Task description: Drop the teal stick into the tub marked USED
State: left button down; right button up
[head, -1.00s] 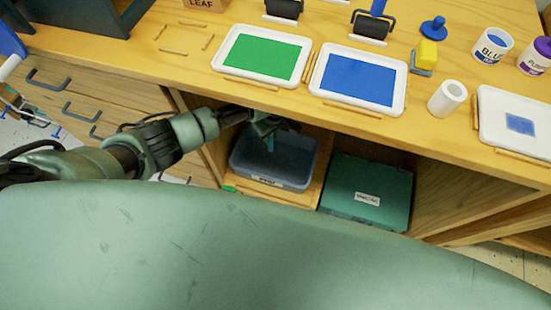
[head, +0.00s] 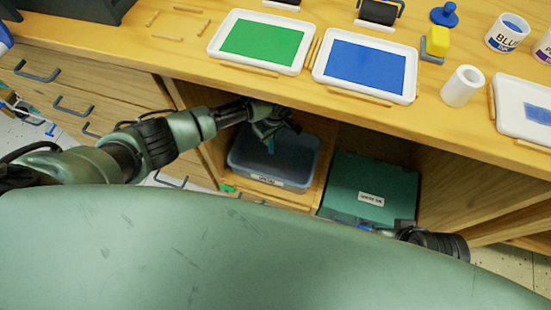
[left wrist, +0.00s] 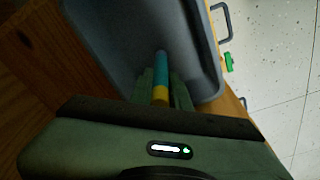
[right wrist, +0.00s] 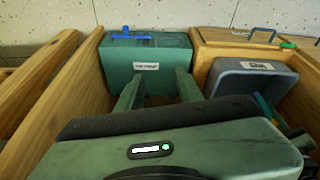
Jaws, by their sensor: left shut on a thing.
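The teal stick (left wrist: 161,67) has a yellow band and is held between the fingers of my left gripper (left wrist: 160,88). In the head view, the left gripper (head: 268,130) is over the grey-blue tub (head: 238,165), and the teal stick (head: 270,146) points down into its opening. The tub (left wrist: 115,25) lies beyond the stick tip in the left wrist view. Its front label (right wrist: 257,65) is small and seems to read USED. My right gripper (right wrist: 158,92) is open and empty, its fingers apart in front of a teal box.
The teal box (head: 350,190) stands right of the tub in the open cupboard, a wooden divider between them. A blue item (right wrist: 130,36) lies on it. The counter edge overhangs the cupboard.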

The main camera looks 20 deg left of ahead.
pick_arm(q)
jog(key=shift+f+b, duration=0.4)
jog(key=shift+f, duration=0.4)
pick_arm(e)
jog(key=shift+s+f, duration=0.1)
jog(key=shift+s, duration=0.15)
pick_arm(q)
jog(key=c, duration=1.3)
grip_release()
